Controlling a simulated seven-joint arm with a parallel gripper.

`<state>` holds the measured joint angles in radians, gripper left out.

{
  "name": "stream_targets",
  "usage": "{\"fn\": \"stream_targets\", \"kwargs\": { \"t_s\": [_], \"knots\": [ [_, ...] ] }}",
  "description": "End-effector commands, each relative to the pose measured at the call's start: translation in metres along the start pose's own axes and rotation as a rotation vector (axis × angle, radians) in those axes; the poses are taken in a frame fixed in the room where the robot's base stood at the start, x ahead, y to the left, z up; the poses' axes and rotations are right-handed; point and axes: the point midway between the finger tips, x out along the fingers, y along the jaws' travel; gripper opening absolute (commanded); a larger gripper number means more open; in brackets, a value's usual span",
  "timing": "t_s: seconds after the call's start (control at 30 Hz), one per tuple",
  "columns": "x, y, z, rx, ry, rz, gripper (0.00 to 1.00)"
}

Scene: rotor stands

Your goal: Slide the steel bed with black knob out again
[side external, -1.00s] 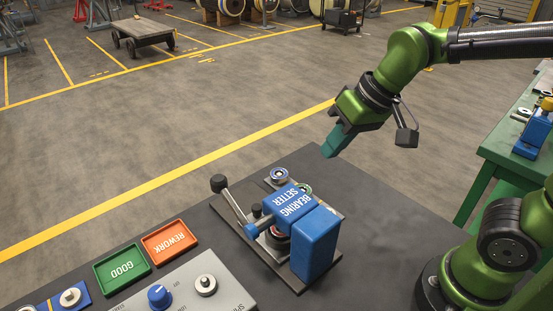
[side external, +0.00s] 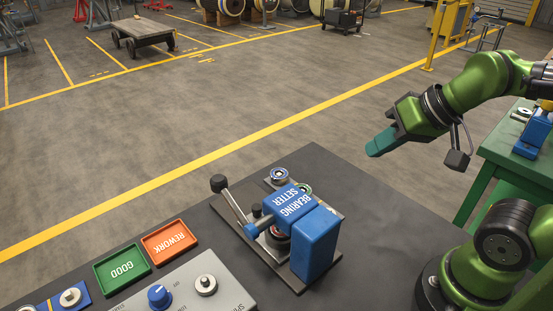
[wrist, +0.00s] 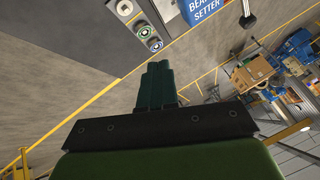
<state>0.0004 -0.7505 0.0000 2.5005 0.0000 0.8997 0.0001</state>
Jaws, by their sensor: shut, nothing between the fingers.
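The blue bearing setter (side external: 314,243) stands on a dark base plate on the black table, with a lever ending in a black ball (side external: 219,183) at its left. The steel bed (side external: 260,220) shows only in part under the blue head; a small black knob (side external: 257,210) stands beside the head. A dark round part sits below the head, mostly hidden. My gripper (side external: 376,149) is shut and empty, raised in the air to the right of and well away from the setter. In the wrist view my gripper (wrist: 158,68) has its fingers together; the setter (wrist: 207,10) shows at the top edge.
A green GOOD tray (side external: 121,269), an orange REWORK tray (side external: 169,242) and a grey control box (side external: 190,290) lie to the left. A green bench (side external: 500,150) stands at right.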

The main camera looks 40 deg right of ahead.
Motion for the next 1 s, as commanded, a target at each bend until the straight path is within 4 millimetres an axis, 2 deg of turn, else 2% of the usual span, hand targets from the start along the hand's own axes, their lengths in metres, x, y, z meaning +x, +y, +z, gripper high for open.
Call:
{"fn": "stream_targets", "kwargs": {
  "t_s": [0.33,0.37,0.47,0.57,0.7,0.87,1.0],
  "knots": [
    [0.000,0.000,0.000,0.000,0.000,0.000,0.00],
    [0.000,0.000,0.000,0.000,0.000,0.000,0.02],
    [0.003,-0.002,0.002,-0.008,-0.015,-0.002,0.17],
    [0.015,-0.005,0.006,-0.021,-0.072,0.006,0.32],
    [0.036,-0.025,-0.010,-0.067,-0.173,0.024,0.52],
    [0.069,-0.057,-0.034,-0.116,-0.305,0.072,0.52],
    [0.105,-0.086,-0.051,-0.148,-0.409,0.134,0.52]
  ]
}}
